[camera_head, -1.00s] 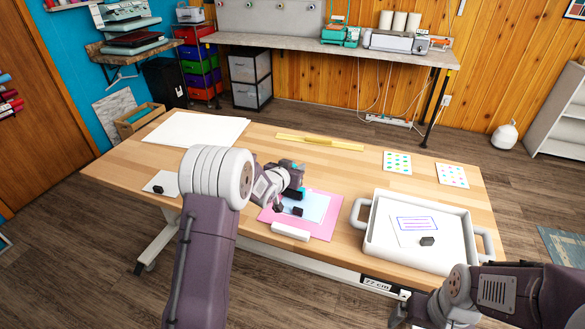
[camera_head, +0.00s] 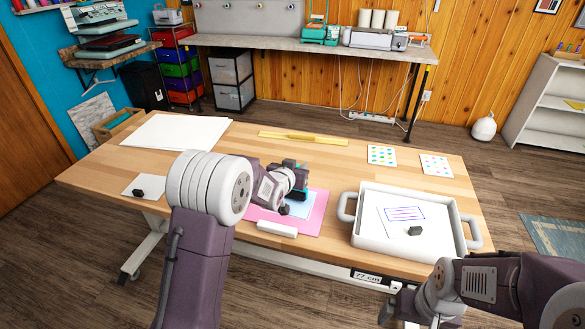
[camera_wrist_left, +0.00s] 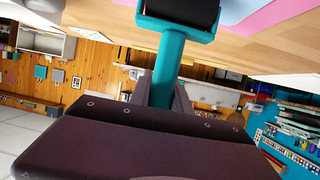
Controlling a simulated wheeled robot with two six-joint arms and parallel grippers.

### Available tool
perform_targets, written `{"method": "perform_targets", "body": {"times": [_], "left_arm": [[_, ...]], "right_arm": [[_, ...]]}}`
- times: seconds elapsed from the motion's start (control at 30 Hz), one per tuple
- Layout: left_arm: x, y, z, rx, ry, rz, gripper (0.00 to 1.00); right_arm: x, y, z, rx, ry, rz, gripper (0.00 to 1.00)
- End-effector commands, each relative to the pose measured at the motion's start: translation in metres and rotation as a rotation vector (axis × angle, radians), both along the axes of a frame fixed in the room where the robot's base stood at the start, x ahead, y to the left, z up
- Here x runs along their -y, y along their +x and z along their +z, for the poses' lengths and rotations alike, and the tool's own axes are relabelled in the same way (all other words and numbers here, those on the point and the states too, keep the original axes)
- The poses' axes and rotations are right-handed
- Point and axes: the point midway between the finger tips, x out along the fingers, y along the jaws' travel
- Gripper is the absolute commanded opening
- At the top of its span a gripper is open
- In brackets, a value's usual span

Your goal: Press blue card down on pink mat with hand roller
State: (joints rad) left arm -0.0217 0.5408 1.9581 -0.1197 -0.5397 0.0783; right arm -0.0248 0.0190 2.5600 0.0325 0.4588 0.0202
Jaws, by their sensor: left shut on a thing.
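The pink mat (camera_head: 312,224) lies near the table's front edge. The blue card (camera_head: 304,207) lies on it, partly hidden by my left gripper. My left gripper (camera_head: 291,190) is over the card's back left part. It is shut on the teal hand roller, whose handle (camera_wrist_left: 168,65) and dark drum (camera_wrist_left: 180,12) show in the left wrist view. The drum is close to the mat and card; whether it touches them I cannot tell. My right arm is at the lower right; its gripper's fingers cannot be made out.
A white bar (camera_head: 277,229) lies at the mat's front edge. A white tray (camera_head: 362,237) with a printed sheet and a dark block stands to the right. White sheets (camera_head: 178,131), a yellow ruler (camera_head: 303,138) and two dotted cards lie farther back.

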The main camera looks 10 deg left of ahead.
Motion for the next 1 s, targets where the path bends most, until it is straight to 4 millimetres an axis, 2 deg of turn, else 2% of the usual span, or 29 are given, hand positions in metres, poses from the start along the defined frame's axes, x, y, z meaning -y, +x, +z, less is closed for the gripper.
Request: {"method": "perform_targets", "body": {"times": [0.27, 0.7, 1.0], "left_arm": [[0.018, -0.002, -0.002, -0.002, -0.002, -0.002, 0.0], [0.043, -0.004, -0.001, -0.002, -0.001, -0.002, 0.0], [0.046, -0.005, -0.001, -0.003, -0.001, -0.001, 0.0]], "right_arm": [[0.0, 0.0, -0.008, 0.0, 0.0, 0.0, 0.94], [0.0, 0.0, -0.011, 0.0, 0.0, 0.0, 0.94], [0.0, 0.0, -0.011, 0.0, 0.0, 0.0, 0.94]]}}
